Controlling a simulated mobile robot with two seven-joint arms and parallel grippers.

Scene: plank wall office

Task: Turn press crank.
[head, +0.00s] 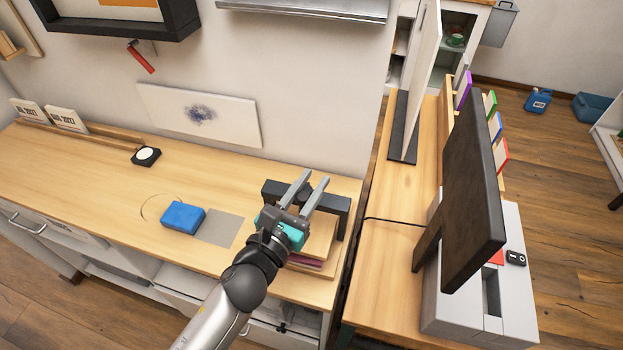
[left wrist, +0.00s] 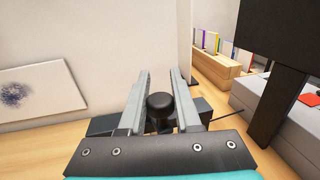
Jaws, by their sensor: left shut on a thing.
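The press has a dark crossbar frame (head: 338,206) and stands at the right end of the wooden desk, over a wooden base holding a stack. My left gripper (head: 311,182) reaches over the press from the front. In the left wrist view, the black round crank knob (left wrist: 160,112) sits between the two grey fingers, and the gripper is shut on it. The crank's arm is hidden under the gripper. Part of the dark frame (left wrist: 102,125) shows behind the fingers. My right gripper is not in view.
A blue block (head: 182,217) and a grey mat (head: 220,229) lie left of the press. A second desk with a dark monitor (head: 470,180) is at the right. The desk's left part is mostly clear.

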